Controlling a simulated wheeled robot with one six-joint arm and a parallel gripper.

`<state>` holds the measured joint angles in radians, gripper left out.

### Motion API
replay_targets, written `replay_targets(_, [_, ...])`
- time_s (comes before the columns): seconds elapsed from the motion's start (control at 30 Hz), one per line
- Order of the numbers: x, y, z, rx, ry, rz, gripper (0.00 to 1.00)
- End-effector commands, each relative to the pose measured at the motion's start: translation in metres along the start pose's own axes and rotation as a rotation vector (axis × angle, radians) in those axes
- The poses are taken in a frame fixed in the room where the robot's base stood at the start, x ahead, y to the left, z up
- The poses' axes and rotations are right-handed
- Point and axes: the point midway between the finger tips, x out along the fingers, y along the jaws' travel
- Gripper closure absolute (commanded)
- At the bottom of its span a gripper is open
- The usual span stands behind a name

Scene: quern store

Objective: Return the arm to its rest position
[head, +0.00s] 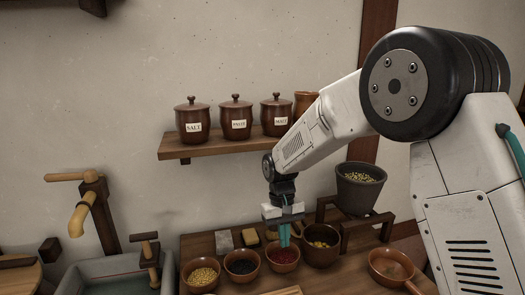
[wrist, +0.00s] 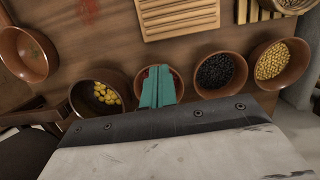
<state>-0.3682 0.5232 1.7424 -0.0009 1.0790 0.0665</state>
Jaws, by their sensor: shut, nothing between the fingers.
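My white arm reaches in from the right in the head view and bends down to the counter. My gripper (head: 284,236) has teal fingers pointing down, in front of or over the bowl of red contents (head: 283,260). In the wrist view the gripper (wrist: 157,88) also shows, its teal fingers side by side and shut, with nothing seen between them. They cover part of the red bowl. Whether the fingertips are inside the bowl or above it is hard to tell.
Close beside are a bowl of dark grains (head: 241,267), a bowl of yellow grains (head: 201,275) and a pot with yellow pieces (head: 320,246). A grey pot (head: 360,187) stands on a wooden stand. A shelf (head: 222,146) with lidded jars hangs behind. A sink (head: 110,279) is left.

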Motion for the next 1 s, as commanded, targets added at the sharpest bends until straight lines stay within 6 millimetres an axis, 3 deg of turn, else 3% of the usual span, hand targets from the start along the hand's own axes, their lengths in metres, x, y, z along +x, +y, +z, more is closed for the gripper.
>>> replay_targets(0.03, [-0.015, 0.01, 0.023, 0.009, 0.001, -0.003, 1.0])
replay_targets(0.2, [-0.051, 0.038, 0.102, 0.039, -0.003, -0.012, 1.0])
replay_targets(0.43, [-0.079, 0.066, 0.208, 0.089, 0.019, -0.026, 1.0])
replay_targets(0.6, [-0.086, 0.078, 0.28, 0.134, 0.054, -0.034, 1.0])
replay_targets(0.8, [-0.081, 0.086, 0.354, 0.195, 0.123, -0.039, 1.0])
replay_targets(1.0, [-0.076, 0.089, 0.401, 0.259, 0.221, -0.034, 1.0])
